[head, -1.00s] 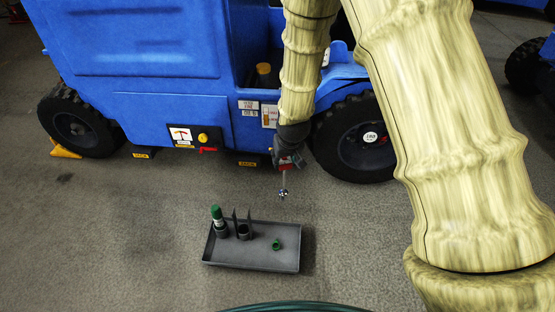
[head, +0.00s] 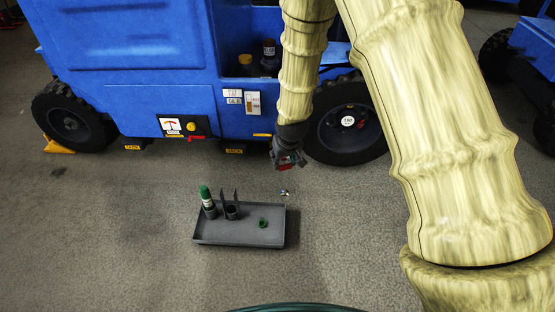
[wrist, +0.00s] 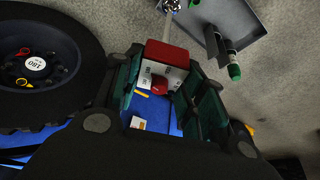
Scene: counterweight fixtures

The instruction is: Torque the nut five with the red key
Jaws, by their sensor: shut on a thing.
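My gripper (head: 290,163) is shut on the red key, in front of the blue vehicle and above the floor. In the wrist view, the red key (wrist: 168,52) has a red and pale block-shaped body between the green finger pads (wrist: 160,95). Its thin shaft ends in a shiny metal tip, which also shows in the head view (head: 284,192) near the tray's right corner. The black wheel (head: 345,150) stands right of my gripper. In the wrist view, the wheel hub (wrist: 38,68) carries a white label, a red mark and a yellow mark. I cannot tell which nut is five.
A grey tray (head: 240,239) on the floor holds a green-capped bottle (head: 206,198), dark holders and a green ring (head: 263,222). The blue vehicle (head: 140,75) blocks the back. A yellow wedge (head: 58,146) sits by its left wheel. Floor left of the tray is clear.

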